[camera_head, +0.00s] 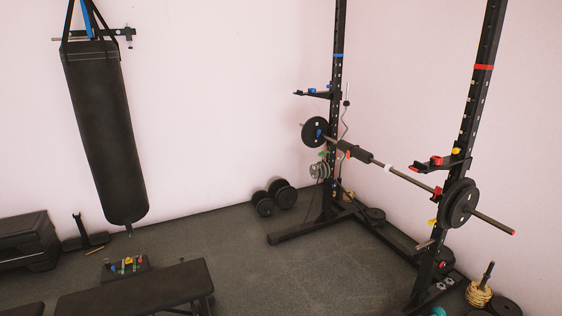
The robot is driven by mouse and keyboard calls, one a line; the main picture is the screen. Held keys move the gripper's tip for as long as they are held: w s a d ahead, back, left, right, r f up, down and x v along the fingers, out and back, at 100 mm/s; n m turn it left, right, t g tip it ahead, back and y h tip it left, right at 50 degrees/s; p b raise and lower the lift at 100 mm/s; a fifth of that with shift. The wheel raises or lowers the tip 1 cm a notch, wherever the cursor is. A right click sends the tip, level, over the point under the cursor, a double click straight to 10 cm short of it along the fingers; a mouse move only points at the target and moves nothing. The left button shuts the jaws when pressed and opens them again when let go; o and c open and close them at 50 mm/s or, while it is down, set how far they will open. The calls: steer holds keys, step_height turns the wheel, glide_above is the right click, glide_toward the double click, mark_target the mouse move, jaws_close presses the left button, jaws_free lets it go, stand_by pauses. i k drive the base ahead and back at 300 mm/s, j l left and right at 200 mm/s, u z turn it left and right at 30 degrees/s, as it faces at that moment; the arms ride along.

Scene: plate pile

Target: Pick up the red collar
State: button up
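My gripper is not in view. A red clip-like piece (437,161) sits on the black bracket (452,162) of the right rack post, above the barbell. A second small red piece (437,192) is by the inner side of the black plate (458,203) on the barbell's right end. Both are small in the picture, and I cannot tell which one is the red collar. The barbell (408,177) rests across the rack, with a blue piece (319,134) at its left plate.
A black punching bag (103,130) hangs at left. A black bench (135,290) and a small tray (105,273) with coloured items stand at front left. Dumbbells (273,197) lie by the wall. The grey floor (290,265) between bench and rack is clear.

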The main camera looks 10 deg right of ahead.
mark_target(438, 160)
steer(key=i+j+z, duration=0.15)
steer(key=i+z, duration=0.3)
steer(key=i, duration=0.15)
steer(key=i+j+z, duration=0.3)
steer(key=i+z, duration=0.15)
steer(key=i+j+z, duration=0.5)
steer(key=i+j, duration=0.05)
